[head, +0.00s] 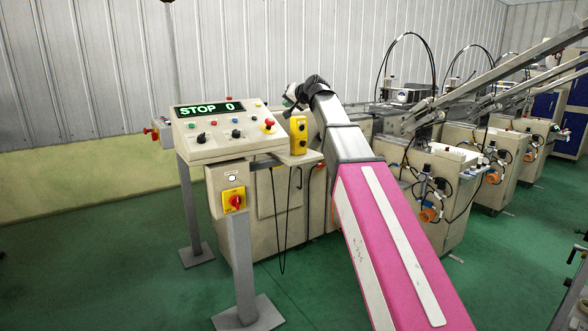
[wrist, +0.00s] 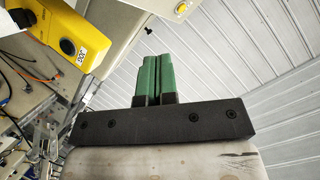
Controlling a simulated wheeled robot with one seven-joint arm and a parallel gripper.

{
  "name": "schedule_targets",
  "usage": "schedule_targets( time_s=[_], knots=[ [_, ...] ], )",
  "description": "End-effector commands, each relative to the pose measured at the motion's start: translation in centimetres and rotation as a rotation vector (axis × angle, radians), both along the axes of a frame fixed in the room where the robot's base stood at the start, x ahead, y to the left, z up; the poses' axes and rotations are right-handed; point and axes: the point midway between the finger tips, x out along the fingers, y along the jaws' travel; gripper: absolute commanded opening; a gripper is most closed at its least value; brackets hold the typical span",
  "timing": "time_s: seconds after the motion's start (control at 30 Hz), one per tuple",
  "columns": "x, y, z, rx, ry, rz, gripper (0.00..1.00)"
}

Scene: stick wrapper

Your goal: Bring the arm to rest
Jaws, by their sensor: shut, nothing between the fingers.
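My gripper (wrist: 153,58) shows in the wrist view with its two green fingers side by side, closed together and empty. In the head view my pink and grey arm reaches forward from the lower right, and its far end is small and dark near the control box, so the fingers cannot be made out there. A yellow button box (head: 298,130) stands upright on a small shelf at the right of the control panel. It also shows at the upper left of the wrist view (wrist: 55,35), apart from the fingers.
The control panel (head: 222,135) carries several knobs, a red button and a display reading STOP 0. A red switch (head: 233,201) sits below it. Machine units (head: 458,180) line the right side behind my arm. Green floor (head: 110,245) is clear at the left.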

Motion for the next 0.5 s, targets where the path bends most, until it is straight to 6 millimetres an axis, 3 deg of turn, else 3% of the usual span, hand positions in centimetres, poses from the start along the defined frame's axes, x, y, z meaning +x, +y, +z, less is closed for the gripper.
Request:
schedule_targets(
  time_s=[0.27, 0.37, 0.5],
  knots=[
    [-0.8, -1.7, -7.3, -0.076, 0.074, -0.012, 0.0],
    [-1.4, -2.7, -11.1, -0.116, 0.116, -0.018, 0.0],
    [-2.9, -4.7, -17.9, -0.19, 0.194, -0.025, 0.0]
  ],
)
